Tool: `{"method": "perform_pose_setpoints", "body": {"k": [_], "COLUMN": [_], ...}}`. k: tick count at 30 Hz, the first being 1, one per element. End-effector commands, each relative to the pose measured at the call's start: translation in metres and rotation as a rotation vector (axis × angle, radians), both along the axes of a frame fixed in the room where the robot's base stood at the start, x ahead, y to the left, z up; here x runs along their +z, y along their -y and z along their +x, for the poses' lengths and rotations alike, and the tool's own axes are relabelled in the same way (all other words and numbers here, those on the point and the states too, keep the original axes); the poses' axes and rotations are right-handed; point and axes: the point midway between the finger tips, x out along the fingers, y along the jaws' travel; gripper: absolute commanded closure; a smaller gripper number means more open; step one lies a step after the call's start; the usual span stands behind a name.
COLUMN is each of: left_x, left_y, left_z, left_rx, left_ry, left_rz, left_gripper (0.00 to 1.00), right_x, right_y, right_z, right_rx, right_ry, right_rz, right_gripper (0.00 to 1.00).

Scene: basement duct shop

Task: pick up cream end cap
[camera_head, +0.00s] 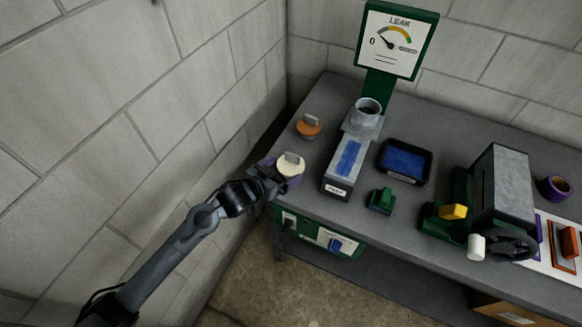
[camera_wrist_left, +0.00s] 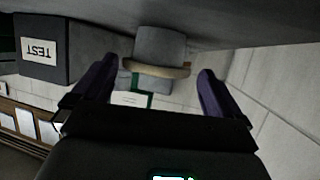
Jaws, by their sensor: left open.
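The cream end cap (camera_head: 291,166) is a round cream disc with a grey tab on top. It sits at the left end of the grey bench. My left gripper (camera_head: 281,173) is at the cap, with its purple fingers open on either side of it. In the left wrist view, which looks upside down, the cap (camera_wrist_left: 158,70) shows between the spread fingers, with a grey body on the bench side of its cream rim. Gaps show between the cap and both fingers there. My right gripper is not in view.
An orange cap (camera_head: 309,125) stands just behind. A grey duct piece (camera_head: 340,183) with a blue patch is close right, also showing its TEST label in the wrist view (camera_wrist_left: 40,50). A black tray (camera_head: 405,161), a green block (camera_head: 381,200) and a leak gauge (camera_head: 395,40) are farther off. A block wall borders the left.

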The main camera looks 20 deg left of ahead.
Motion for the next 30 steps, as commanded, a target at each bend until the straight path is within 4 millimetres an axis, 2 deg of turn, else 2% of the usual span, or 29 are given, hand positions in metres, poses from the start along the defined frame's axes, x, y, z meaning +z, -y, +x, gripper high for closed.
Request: {"method": "perform_pose_setpoints", "body": {"k": [12, 22, 23, 30], "left_x": [-0.017, -0.018, -0.018, -0.018], "left_y": [0.015, 0.017, 0.017, 0.017], "left_z": [0.039, 0.045, 0.045, 0.045], "left_rx": [0.000, 0.000, 0.000, 0.000], "left_ry": [-0.001, 0.000, -0.001, -0.001], "left_rz": [-0.001, 0.000, 0.000, 0.000], "left_gripper": [0.00, 0.00, 0.02, 0.38], "right_x": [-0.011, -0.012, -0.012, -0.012], "right_y": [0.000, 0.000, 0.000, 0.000], "right_z": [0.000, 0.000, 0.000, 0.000], "right_rx": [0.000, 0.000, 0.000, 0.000], "right_ry": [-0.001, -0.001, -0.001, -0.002], "right_rz": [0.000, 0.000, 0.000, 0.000], "right_gripper": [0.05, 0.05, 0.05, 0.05]}}
